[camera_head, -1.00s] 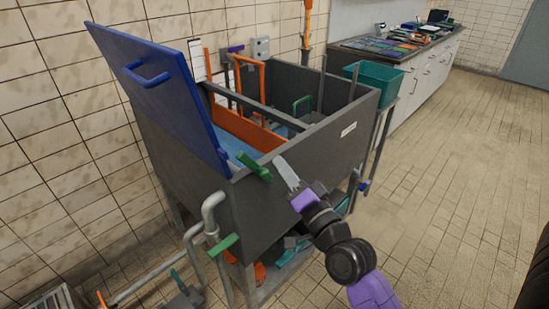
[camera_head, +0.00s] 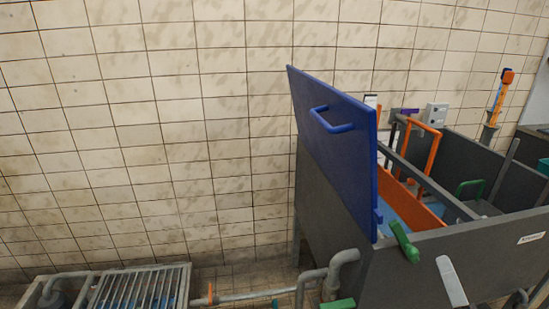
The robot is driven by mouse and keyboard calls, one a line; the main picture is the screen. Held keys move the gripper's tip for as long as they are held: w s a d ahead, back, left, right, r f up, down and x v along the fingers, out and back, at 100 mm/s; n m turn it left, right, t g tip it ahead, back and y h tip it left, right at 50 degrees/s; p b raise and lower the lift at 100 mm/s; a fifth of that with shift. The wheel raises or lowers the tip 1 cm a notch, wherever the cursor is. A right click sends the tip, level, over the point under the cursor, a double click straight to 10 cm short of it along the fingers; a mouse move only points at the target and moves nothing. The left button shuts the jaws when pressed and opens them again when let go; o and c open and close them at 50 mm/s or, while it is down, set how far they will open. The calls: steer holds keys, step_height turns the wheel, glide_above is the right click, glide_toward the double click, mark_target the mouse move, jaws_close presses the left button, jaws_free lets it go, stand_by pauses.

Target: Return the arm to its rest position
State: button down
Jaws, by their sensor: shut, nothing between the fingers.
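My gripper (camera_head: 452,281) shows only as a pale grey, narrow finger end at the lower right. It is shut with nothing in it. It appears in front of the near wall of the dark grey tank (camera_head: 420,263), and I cannot tell the gap between them. The rest of my arm is below the picture's edge.
The tank's blue lid (camera_head: 335,150) stands raised. A green handle (camera_head: 404,241) is on the tank rim left of my gripper. Grey pipes (camera_head: 343,272) run at the tank's lower left. A metal grate (camera_head: 138,288) lies at bottom left. The tiled wall (camera_head: 150,130) is behind.

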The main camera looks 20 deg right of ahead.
steer(key=s+a+f+n+g+y+p, duration=0.1)
steer(key=s+a+f+n+y, duration=0.1)
steer(key=s+a+n, duration=0.3)
steer(key=s+a+f+n+g+y+p, duration=0.1)
steer(key=s+a+n+y, duration=0.3)
steer(key=a, duration=0.7)
steer(key=s+a+f+n+g+y+p, duration=0.1)
steer(key=s+a+f+n+y, duration=0.2)
steer(key=s+a+n, duration=0.4)
steer(key=shift+s+a+f+n+y+p, duration=0.3)
steer(key=shift+s+a+y, duration=0.1)
steer(key=shift+s+a, duration=0.7)
